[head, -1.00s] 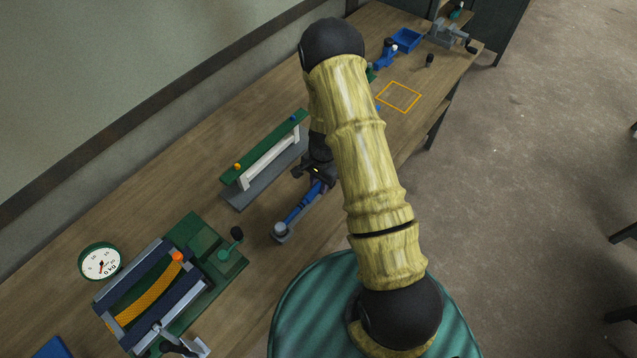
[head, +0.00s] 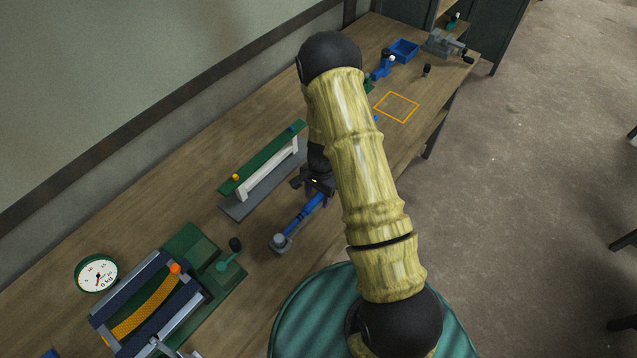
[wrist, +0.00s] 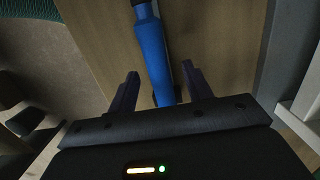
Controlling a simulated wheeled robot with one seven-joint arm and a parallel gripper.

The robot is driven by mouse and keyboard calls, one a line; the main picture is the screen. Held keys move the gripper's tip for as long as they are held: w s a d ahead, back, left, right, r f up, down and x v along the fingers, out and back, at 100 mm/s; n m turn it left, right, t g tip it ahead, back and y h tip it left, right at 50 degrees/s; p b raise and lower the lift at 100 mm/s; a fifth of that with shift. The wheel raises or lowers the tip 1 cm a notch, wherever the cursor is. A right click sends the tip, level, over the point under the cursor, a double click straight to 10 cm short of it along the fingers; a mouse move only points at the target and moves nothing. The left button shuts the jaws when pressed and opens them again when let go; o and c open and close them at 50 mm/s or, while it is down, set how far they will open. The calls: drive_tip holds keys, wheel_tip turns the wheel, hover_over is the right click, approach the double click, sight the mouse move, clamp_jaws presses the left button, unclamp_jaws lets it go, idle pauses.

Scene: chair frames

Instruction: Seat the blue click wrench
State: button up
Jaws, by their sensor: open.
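The blue click wrench (head: 304,213) lies on the bench in the head view, its grey head (head: 280,242) toward the lower left. In the wrist view its blue handle (wrist: 153,52) reaches down between the two open fingers of my gripper (wrist: 160,88). The fingers stand on either side of the handle, the right one closer to it, and a gap shows on the left. In the head view my gripper (head: 316,188) is over the far end of the handle, which it partly hides. I cannot tell how high the fingers are above the bench.
A green-topped rack (head: 262,160) on a grey base stands just left of my gripper. A green fixture with an orange strap (head: 143,312) and a round dial (head: 97,274) are at the lower left. An orange square outline (head: 397,107) marks clear bench farther back.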

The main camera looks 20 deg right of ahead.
wheel_tip(320, 180, up, 17)
drive_tip(key=w+d+b, duration=0.1)
drive_tip(key=b, duration=0.1)
drive_tip(key=shift+d, duration=0.3)
drive_tip(key=shift+r, duration=0.15)
idle(0.6)
drive_tip(key=s+a+r+n+t, duration=0.1)
drive_tip(key=s+r+n, duration=0.3)
drive_tip(key=s, duration=0.3)
drive_tip(key=s+r+n+t+h, duration=0.1)
drive_tip(key=s+r+n+t, duration=0.1)
drive_tip(key=s+r+n, duration=0.2)
drive_tip(key=s+n, duration=0.2)
drive_tip(key=s, duration=0.2)
drive_tip(key=shift+s+a+r+n, duration=0.25)
drive_tip(key=shift+a+r+n, duration=0.1)
drive_tip(key=shift+r+n, duration=0.05)
